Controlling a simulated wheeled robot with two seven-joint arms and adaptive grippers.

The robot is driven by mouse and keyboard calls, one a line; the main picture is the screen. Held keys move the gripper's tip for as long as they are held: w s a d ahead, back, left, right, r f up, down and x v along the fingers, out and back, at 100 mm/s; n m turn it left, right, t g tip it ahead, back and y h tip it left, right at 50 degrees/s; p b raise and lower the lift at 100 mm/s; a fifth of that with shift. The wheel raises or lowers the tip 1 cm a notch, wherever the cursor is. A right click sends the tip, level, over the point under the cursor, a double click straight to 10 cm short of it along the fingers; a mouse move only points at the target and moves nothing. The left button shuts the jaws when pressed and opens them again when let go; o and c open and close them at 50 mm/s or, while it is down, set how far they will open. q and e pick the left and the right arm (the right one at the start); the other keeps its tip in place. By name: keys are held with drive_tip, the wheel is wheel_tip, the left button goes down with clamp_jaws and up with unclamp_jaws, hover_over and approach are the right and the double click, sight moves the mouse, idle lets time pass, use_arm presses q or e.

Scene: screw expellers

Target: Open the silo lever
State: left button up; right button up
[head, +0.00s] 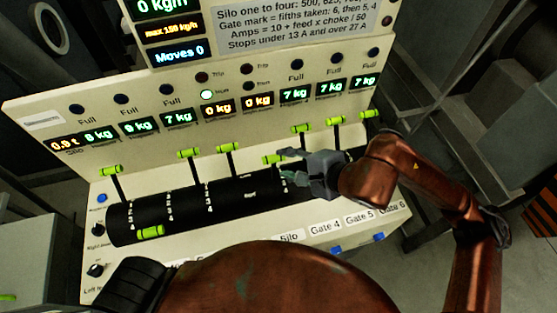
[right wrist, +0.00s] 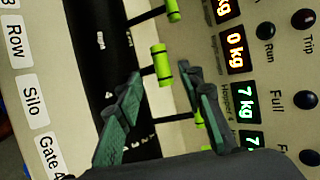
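A row of green-handled levers runs along the black slotted drum (head: 225,198) on the cream control panel. The lever that seems to line up with the Silo label (head: 289,236) has its green handle (head: 271,160) a little lower than its neighbours. My right gripper (head: 285,170) is open and empty, reaching in from the right beside this handle. In the right wrist view, the handle (right wrist: 162,64) appears between and just beyond the two spread fingertips; I cannot tell whether they touch it. My left gripper is not in view.
Neighbouring green handles (head: 229,146) and (head: 302,128) stand close on both sides. Another handle (head: 150,232) sits low at the drum's left end. Displays (head: 219,110) and lamps line the upright panel. Gate labels (head: 325,228) run along the front edge.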

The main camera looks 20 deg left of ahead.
drive_tip(key=v, duration=0.6)
drive_tip(key=shift+s+d, duration=0.1)
drive_tip(key=shift+s, duration=0.05)
idle(0.3)
